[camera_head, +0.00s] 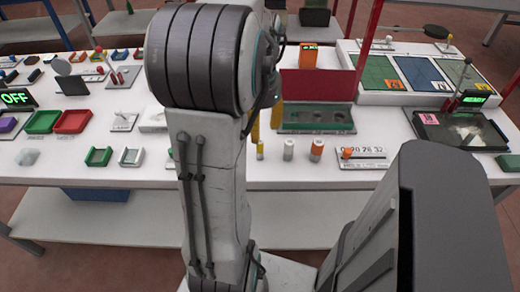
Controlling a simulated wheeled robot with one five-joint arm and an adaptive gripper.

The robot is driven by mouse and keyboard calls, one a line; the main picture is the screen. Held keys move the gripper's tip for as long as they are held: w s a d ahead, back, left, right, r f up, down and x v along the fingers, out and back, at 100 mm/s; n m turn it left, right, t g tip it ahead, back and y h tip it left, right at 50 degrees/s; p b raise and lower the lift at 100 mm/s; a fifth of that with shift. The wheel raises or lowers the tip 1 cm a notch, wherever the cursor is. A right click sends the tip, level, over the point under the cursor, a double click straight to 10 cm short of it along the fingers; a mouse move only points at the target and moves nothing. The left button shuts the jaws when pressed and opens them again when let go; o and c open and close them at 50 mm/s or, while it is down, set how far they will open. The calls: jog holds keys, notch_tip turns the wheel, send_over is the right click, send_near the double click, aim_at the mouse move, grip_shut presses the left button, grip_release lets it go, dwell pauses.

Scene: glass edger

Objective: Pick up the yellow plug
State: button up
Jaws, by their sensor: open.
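The yellow plug (260,150) stands upright on the white table, just right of my arm. It is the leftmost of a short row. A pale grey plug (289,149) and an orange-topped plug (317,150) stand to its right. My gripper (266,121) is mostly hidden behind my arm; yellow finger parts show at the arm's right edge, apart and open. They appear just behind and above the yellow plug in the picture. I see nothing held between them. The exact gap between gripper and plug cannot be told.
A green tray with round hollows (316,118) lies behind the plugs. A white panel with an orange slider (362,157) is to their right. A red bin (318,85) stands farther back. Green and red trays (72,122) lie at left. The table's front strip is clear.

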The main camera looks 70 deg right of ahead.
aim_at(260, 142)
jog(key=shift+f+b, duration=0.35)
jog(key=shift+f, duration=3)
jog(key=shift+o, duration=0.2)
grip_shut()
